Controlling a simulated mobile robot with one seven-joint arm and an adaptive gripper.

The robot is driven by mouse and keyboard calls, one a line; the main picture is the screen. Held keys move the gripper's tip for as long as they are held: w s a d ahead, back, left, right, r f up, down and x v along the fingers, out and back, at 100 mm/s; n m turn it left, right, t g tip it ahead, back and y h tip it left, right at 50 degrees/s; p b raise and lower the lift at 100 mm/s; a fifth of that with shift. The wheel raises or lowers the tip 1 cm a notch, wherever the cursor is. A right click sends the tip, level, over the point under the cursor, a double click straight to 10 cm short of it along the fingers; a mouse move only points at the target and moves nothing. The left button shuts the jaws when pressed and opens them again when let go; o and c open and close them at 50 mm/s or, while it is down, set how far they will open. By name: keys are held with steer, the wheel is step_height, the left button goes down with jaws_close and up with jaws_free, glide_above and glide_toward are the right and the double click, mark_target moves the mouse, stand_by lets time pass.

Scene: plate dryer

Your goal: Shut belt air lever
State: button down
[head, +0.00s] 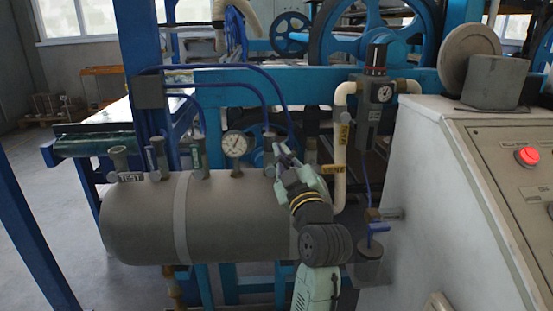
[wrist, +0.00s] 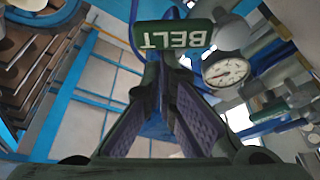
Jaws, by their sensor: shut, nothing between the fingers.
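The belt air valve is marked by a dark green plate reading BELT (wrist: 172,38), which appears upside down in the wrist view. The plate is just beyond my fingertips. My gripper (wrist: 159,70) is shut and empty, its fingers meeting close below the plate; I cannot tell whether they touch it. In the head view my gripper (head: 284,154) is above the right end of the grey air tank (head: 135,225), among the fittings on top. It hides part of the belt valve there, and I cannot make out the lever's position.
A pressure gauge (head: 235,143) stands left of my gripper; it also shows in the wrist view (wrist: 225,72). A pale pipe (head: 340,145) and a regulator (head: 374,100) stand to the right, before a control console (head: 420,190).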

steer(key=m+h, duration=0.1)
steer(key=m, duration=0.1)
steer(key=d+f+m+h, duration=0.1)
steer(key=m, duration=0.2)
steer(key=d+f+m+t+h+b, duration=0.1)
steer(key=m, duration=0.1)
steer(key=shift+d+m, duration=0.2)
steer(key=shift+m, duration=0.2)
steer(key=shift+d+f, duration=0.2)
steer(key=shift+f, duration=0.15)
steer(key=shift+r+p, duration=0.4)
steer(key=shift+r, duration=0.1)
step_height(320, 180, up, 3)
steer(key=p, duration=0.3)
steer(key=b, duration=0.3)
glide_toward(295, 155)
steer(key=shift+s+a+r, duration=0.2)
steer(key=shift+s+r, duration=0.75)
steer(key=shift+r, duration=0.25)
